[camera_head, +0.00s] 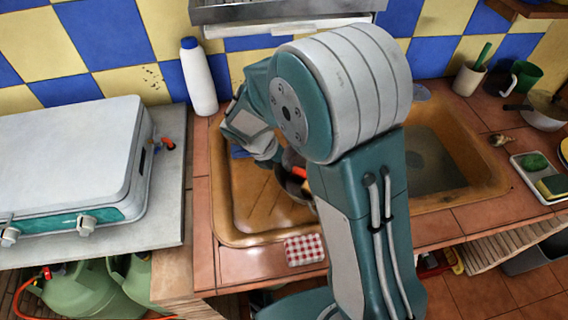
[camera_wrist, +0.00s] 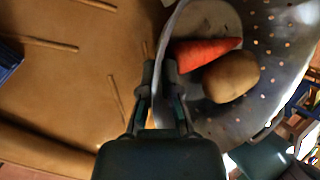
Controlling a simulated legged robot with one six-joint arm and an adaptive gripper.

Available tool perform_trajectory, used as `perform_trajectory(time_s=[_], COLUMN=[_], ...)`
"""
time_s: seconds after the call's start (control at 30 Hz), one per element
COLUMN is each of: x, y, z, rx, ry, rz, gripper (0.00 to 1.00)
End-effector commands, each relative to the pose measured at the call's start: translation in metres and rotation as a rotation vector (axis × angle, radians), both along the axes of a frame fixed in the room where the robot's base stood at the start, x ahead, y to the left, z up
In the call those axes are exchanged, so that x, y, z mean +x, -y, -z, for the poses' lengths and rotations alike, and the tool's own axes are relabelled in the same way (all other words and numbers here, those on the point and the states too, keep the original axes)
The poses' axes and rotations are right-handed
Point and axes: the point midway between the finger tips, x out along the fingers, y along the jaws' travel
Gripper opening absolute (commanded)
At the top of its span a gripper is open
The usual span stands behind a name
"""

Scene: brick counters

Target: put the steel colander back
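The steel colander (camera_wrist: 270,60) is a perforated metal bowl at the right of the wrist view. A carrot (camera_wrist: 205,53) and a potato (camera_wrist: 230,77) lie in it. In the head view, only part of the colander (camera_head: 292,184) shows beside my arm, over the left part of the brown sink (camera_head: 235,226); the rest is hidden. My gripper (camera_wrist: 159,80) has one finger on each side of the colander's near rim and appears closed on it. In the head view my arm hides the fingertips. I cannot tell whether the colander touches the sink.
A gas stove (camera_head: 70,165) stands left of the sink, with a white bottle (camera_head: 198,78) behind. A checked cloth (camera_head: 304,249) lies at the front edge. A sponge tray (camera_head: 540,178) and cups (camera_head: 469,79) are at the right. A steel rack (camera_head: 280,10) hangs above.

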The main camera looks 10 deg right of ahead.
Motion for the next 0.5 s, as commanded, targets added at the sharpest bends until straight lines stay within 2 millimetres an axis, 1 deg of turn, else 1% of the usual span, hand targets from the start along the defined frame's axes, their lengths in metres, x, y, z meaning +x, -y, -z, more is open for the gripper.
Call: perform_trajectory(time_s=[0.07, 0.1, 0.17, 0.2, 0.5], x=[0.0001, 0.0, 0.0001, 0.0001, 0.0001], y=[0.0001, 0.0001, 0.0001, 0.0001, 0.0001], z=[0.0007, 0.0017, 0.0013, 0.0013, 0.0012], rx=[-0.001, 0.0, 0.0, 0.0, 0.0], ry=[0.0, 0.0, 0.0, 0.0, 0.0], rz=[0.0, 0.0, 0.0, 0.0, 0.0], gripper=[0.0, 0.08, 0.35, 0.43, 0.43])
